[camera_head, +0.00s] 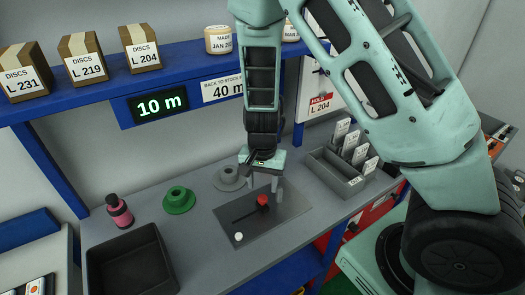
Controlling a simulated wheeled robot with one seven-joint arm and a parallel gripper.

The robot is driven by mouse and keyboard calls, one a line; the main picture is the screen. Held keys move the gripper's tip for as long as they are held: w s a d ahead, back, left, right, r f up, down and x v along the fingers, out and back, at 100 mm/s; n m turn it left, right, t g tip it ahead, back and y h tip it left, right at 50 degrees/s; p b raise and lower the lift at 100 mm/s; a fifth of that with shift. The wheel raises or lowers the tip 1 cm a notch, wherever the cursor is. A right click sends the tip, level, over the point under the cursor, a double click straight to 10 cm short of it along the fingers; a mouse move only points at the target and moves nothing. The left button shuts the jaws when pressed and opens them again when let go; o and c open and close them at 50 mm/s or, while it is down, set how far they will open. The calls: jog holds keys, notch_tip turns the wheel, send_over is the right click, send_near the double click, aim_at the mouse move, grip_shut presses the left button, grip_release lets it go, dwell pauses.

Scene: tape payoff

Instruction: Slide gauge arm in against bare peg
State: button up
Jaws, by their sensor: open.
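A grey plate (285,219) lies on the grey bench. It has a dark slot and a red knob (262,200) standing near the slot's right end, which looks like the gauge arm's handle. A short white peg (239,237) stands bare near the plate's front left corner, well apart from the knob. My gripper (264,186) points down over the back of the plate with its two fingers apart and empty. The red knob shows just in front of and below the fingers; I cannot tell whether it lies between them.
A green flanged spool (179,200) and a grey one (228,179) stand left of the plate. A pink bottle (119,211) and black bin (130,264) are farther left. A grey card tray (335,174) is at right. The blue shelf (90,93) carries boxes and a display reading 10 m.

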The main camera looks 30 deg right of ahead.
aim_at(263, 198)
notch_tip(263, 198, up, 13)
jog(key=p, duration=0.1)
jog(key=shift+f, duration=0.2)
